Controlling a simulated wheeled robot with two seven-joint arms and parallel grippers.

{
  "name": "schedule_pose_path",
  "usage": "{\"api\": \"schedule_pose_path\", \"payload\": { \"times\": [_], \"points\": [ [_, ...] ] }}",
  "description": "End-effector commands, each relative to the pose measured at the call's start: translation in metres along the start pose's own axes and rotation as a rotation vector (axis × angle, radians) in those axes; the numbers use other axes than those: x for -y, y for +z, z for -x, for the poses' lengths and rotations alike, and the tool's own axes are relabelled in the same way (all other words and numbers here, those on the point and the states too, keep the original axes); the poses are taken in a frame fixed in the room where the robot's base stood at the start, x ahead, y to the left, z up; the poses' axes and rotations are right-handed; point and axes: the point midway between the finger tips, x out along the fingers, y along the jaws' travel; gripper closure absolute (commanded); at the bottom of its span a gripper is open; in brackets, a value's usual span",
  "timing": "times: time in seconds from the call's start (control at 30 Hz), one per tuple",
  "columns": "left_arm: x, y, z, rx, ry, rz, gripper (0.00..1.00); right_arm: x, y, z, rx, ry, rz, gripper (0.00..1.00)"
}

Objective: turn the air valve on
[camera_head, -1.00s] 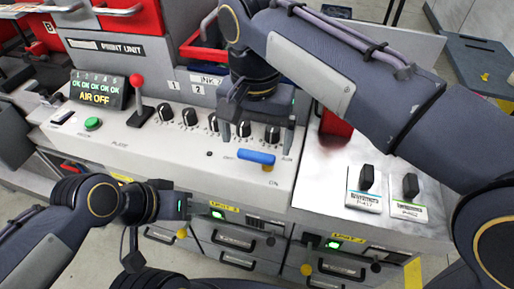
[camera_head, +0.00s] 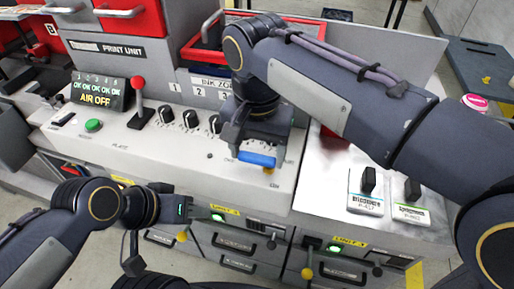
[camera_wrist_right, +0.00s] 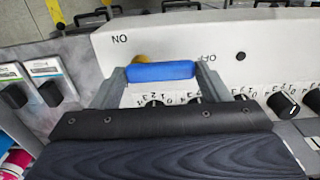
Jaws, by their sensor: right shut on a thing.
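The air valve's blue handle (camera_head: 257,160) is on the front of the light console, below the black knobs. In the right wrist view the blue handle (camera_wrist_right: 160,72) lies crosswise between my right gripper's two fingers, with a brass part behind it. ON is printed to its left there and OFF to its right. My right gripper (camera_head: 256,150) is shut on the handle from above. The status display (camera_head: 98,92) reads AIR OFF. My left gripper (camera_head: 184,209) is low in front of the console, away from the valve; its fingers are not clear.
A red-topped lever (camera_head: 137,90) and a green button (camera_head: 94,125) are on the console's left. Black knobs (camera_head: 190,119) stand just behind the valve. Two black switches (camera_head: 368,180) are on the right panel. Drawers (camera_head: 235,243) are below.

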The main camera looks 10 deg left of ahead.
Motion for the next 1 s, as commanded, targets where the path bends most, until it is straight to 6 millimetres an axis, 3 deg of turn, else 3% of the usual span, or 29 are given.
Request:
{"api": "schedule_pose_path", "payload": {
  "times": [0.43,1.0],
  "points": [
    [-0.005,-0.006,0.011,0.000,0.000,0.000,0.64,-0.001,0.003,0.003,0.001,0.000,0.151,0.54],
    [-0.017,-0.018,0.037,0.000,0.000,0.000,0.64,-0.006,0.014,0.003,0.001,0.000,0.675,0.54]
  ]
}}
